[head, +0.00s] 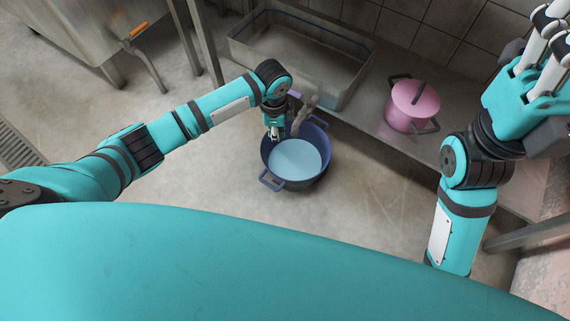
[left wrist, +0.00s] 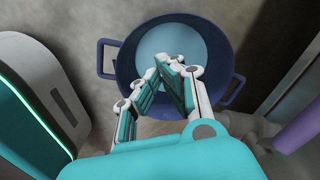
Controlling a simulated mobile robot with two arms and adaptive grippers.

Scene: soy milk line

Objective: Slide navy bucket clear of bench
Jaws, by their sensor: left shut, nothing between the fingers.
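The navy bucket (head: 323,167) stands upright on the floor at the front edge of the low steel bench (head: 372,112). It has two side handles and pale blue contents. Its far rim is near the bench edge; I cannot tell whether any of it lies under the bench. My left gripper (head: 274,133) is shut and empty at the bucket's far left rim. In the left wrist view its fingers (left wrist: 172,68) overlap the bucket (left wrist: 127,72); contact is unclear. My right gripper (head: 545,45) is raised at the upper right, partly cut off, away from the bucket.
A pink lidded pot (head: 411,106) and a rectangular steel basin (head: 300,58) are on the bench. A steel unit (head: 85,35) with legs stands at upper left. A floor drain (head: 20,155) is at far left. The floor left and right of the bucket is clear.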

